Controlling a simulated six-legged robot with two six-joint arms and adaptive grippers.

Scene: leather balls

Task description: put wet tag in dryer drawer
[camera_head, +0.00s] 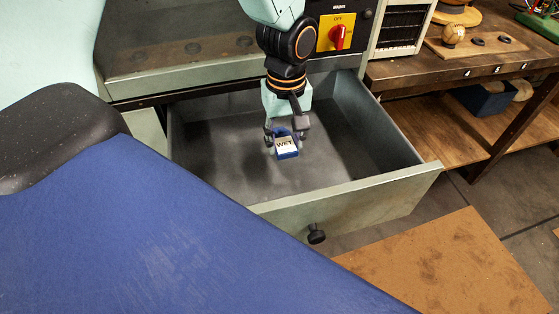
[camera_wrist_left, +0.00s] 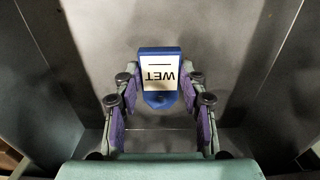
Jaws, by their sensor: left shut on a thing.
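The wet tag (camera_head: 287,147) is blue with a white label reading WET. My left gripper (camera_head: 285,130) is shut on it and holds it inside the outline of the open dryer drawer (camera_head: 345,197). In the left wrist view the tag (camera_wrist_left: 160,78) sits between the purple-padded fingers of the left gripper (camera_wrist_left: 160,92), with the drawer's grey floor (camera_wrist_left: 215,35) behind it. I cannot tell whether the tag touches the floor. The drawer is pulled out, with a dark knob on its front. My right gripper is not in view.
A red switch on a yellow plate (camera_head: 337,34) is on the dryer above the drawer. A large blue surface (camera_head: 150,235) fills the lower left. The drawer around the tag looks empty.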

